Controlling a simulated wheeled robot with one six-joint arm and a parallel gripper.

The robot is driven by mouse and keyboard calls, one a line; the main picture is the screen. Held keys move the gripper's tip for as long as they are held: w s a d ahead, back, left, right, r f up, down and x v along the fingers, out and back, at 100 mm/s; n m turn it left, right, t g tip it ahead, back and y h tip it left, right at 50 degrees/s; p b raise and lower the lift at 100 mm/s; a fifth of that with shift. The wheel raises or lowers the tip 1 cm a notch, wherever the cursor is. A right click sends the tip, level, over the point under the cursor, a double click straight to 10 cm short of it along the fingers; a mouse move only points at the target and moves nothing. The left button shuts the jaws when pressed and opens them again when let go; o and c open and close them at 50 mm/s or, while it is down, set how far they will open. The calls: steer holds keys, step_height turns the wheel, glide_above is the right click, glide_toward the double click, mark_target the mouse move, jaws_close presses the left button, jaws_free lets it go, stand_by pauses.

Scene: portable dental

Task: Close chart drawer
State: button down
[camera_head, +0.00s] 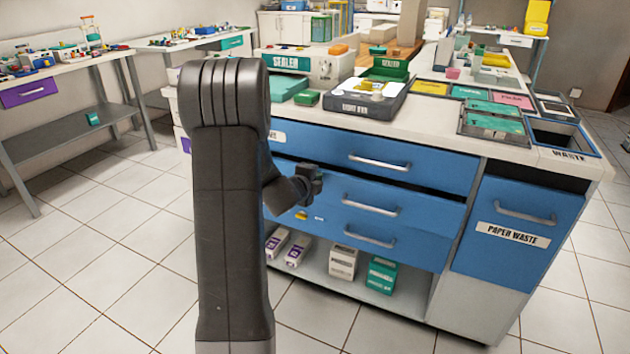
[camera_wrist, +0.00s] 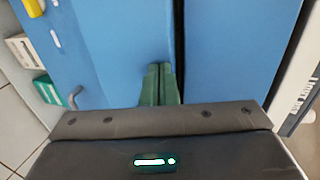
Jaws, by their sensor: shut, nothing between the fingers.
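A blue cabinet under the counter has stacked drawers, with a top drawer (camera_head: 425,170), a middle drawer (camera_head: 425,208) and a lower drawer (camera_head: 415,245). A dark gap shows along the upper edge of the middle drawer, which seems to stand slightly out. The label at the left of the top drawer is mostly hidden by my arm, so I cannot read which is the chart drawer. My gripper (camera_head: 312,180) is shut and empty, close to the drawer fronts left of the handles. In the wrist view its green fingers (camera_wrist: 160,84) point at a blue front beside a dark seam; contact is unclear.
A paper waste front (camera_head: 520,235) stands to the right. Boxes (camera_head: 343,262) sit on the open shelf below the drawers. The counter top (camera_head: 440,125) holds trays and a sealer. Tiled floor is clear at the left.

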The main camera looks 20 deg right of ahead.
mark_target(323, 170)
steer(key=w+d+p, duration=0.1)
steer(key=w+d, duration=0.1)
steer(key=d, duration=0.1)
steer(key=shift+w+d, duration=0.1)
steer(key=shift+w, duration=0.3)
steer(key=shift+w+d+r, duration=0.1)
steer(key=shift+r, duration=0.1)
